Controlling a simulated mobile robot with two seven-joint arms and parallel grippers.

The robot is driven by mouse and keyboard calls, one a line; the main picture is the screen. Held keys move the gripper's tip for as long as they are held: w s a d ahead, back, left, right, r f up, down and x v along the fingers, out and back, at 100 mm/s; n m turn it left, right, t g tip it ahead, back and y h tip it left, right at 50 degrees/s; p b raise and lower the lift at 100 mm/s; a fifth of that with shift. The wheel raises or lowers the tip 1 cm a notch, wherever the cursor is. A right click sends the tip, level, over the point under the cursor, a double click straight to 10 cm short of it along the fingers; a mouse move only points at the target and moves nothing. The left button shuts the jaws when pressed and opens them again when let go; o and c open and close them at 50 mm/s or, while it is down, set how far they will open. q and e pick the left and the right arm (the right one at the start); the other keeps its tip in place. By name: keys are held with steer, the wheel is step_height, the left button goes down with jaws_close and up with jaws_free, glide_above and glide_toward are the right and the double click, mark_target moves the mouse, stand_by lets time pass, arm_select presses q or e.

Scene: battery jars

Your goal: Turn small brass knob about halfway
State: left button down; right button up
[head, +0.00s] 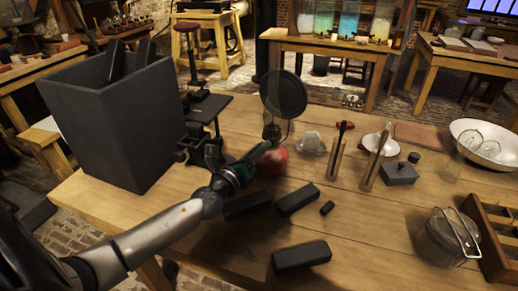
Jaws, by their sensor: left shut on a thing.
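A red oil lamp (273,162) with a glass chimney and a round dark reflector (284,94) stands upright on the wooden table. My left gripper (260,152) reaches in from the left, and its fingertips are at the lamp's burner, just above the red base. The jaws are closed there on something small, which fits the small brass knob. The knob itself is hidden by the fingers and too small to make out. My right gripper is not in view.
Several dark blocks (301,256) lie in front of the lamp. A large dark bin (110,120) and a black stand (205,110) are on the left. A cup (312,140), brass tubes (375,165), a white bowl (483,145) and a lidded jar (447,238) are to the right.

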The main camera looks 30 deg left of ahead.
arm_select(q)
steer(key=c, duration=0.7)
jaws_free()
steer(key=s+b, duration=0.1)
steer(key=s, duration=0.6)
steer(key=s+b, duration=0.1)
steer(key=s, duration=0.5)
steer(key=shift+s+d+f, duration=0.15)
steer(key=shift+s+d, duration=0.05)
steer(key=shift+s, duration=0.2)
steer(key=shift+s+b, duration=0.4)
steer(key=shift+s, duration=0.35)
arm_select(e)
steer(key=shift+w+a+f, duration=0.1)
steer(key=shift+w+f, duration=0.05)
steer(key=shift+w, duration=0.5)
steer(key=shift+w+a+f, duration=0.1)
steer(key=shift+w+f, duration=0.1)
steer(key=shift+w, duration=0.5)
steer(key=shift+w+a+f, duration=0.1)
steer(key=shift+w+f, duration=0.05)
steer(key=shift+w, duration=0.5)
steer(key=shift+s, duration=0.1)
